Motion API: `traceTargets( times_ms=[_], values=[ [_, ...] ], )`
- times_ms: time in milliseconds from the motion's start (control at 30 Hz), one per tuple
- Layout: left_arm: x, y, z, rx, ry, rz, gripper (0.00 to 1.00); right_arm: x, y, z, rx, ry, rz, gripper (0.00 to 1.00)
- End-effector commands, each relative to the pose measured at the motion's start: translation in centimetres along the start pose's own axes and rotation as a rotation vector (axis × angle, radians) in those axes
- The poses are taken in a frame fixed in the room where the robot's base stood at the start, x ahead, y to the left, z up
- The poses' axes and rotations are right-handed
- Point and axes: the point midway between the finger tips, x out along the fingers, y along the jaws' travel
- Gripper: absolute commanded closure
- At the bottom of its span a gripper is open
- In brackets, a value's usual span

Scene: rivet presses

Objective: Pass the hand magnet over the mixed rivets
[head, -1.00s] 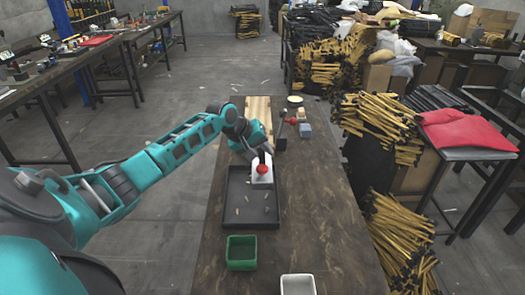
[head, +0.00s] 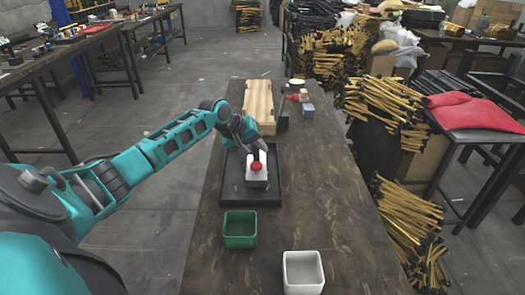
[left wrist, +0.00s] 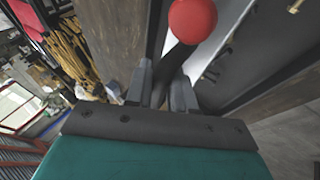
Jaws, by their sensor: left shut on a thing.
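The hand magnet (head: 257,181) is a white block with a red knob and a dark handle. My left gripper (head: 256,155) is shut on it and holds it over the middle of the dark tray (head: 228,190). In the left wrist view, the dark handle (left wrist: 178,57) sits between the two fingers, with the red knob beyond. A few small rivets (left wrist: 214,68) show there beside a pale surface; I cannot tell whether they cling or lie loose. The magnet and arm hide much of the tray floor. My right gripper is not in view.
A green bin (head: 240,242) and a white bin (head: 303,287) stand on the near part of the bench (head: 345,235). A blue block (head: 308,110) sits at the back right. The bench right of the tray is clear.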

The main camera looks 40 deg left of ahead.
Motion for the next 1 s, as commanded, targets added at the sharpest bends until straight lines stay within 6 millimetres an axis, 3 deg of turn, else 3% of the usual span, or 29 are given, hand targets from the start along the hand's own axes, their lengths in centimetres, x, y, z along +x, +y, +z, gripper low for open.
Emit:
traceTargets(
  times_ms=[433, 500, 633, 1000],
  values=[
    [-2.4, -4.5, -0.9, 0.002, 0.002, 0.001, 1.00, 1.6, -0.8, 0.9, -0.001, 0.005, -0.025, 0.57],
    [-4.0, -3.3, -1.4, 0.002, 0.001, 0.005, 1.00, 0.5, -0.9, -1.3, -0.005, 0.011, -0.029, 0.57],
    [-5.2, -2.5, -1.9, 0.001, 0.000, 0.004, 1.00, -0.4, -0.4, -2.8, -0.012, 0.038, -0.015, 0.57],
    [-8.3, -0.4, -3.1, 0.000, 0.000, 0.004, 1.00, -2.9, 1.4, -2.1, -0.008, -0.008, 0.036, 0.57]
  ],
)
